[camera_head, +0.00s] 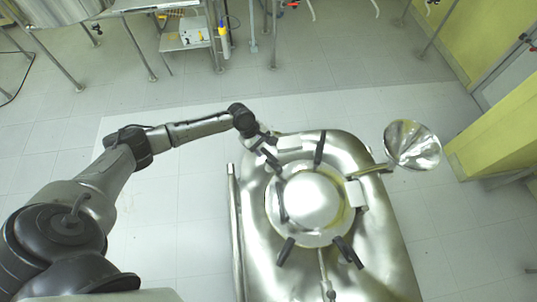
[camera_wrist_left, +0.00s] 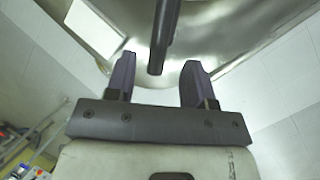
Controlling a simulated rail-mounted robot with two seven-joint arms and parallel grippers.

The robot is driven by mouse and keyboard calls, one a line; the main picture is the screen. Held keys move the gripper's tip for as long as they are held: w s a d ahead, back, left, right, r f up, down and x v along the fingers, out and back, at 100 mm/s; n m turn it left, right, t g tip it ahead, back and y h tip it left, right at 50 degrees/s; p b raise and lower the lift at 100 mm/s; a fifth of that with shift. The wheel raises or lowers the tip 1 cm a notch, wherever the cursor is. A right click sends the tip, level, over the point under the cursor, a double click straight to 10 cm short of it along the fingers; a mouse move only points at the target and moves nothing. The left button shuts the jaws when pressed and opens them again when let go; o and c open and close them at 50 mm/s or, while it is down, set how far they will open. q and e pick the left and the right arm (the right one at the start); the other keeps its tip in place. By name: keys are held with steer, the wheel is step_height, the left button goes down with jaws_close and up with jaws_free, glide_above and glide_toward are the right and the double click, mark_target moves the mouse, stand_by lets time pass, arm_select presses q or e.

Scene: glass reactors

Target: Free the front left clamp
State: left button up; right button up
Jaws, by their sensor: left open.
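The round steel lid (camera_head: 312,202) sits on the steel vessel (camera_head: 375,255) in the head view, with black clamps around its rim. One clamp (camera_head: 285,251) is at the lower left, one (camera_head: 347,252) at the lower right, one (camera_head: 320,148) at the top, and a dark bar (camera_head: 282,204) lies along the left side. My left gripper (camera_head: 274,165) is open at the lid's upper left, close to that bar. In the left wrist view a dark clamp handle (camera_wrist_left: 163,35) reaches down between the open fingers (camera_wrist_left: 158,70), with gaps on both sides. My right gripper is not in view.
A steel funnel (camera_head: 411,146) sticks out at the vessel's upper right. A vertical-looking rail (camera_head: 235,230) runs along its left side. A bench with a shelf (camera_head: 187,36) stands at the back. The tiled floor left of the vessel is clear apart from my arm.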

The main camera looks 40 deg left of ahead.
mark_target(267, 153)
arm_select(q)
steer(key=shift+x, duration=2.85)
steer(key=c, duration=0.9)
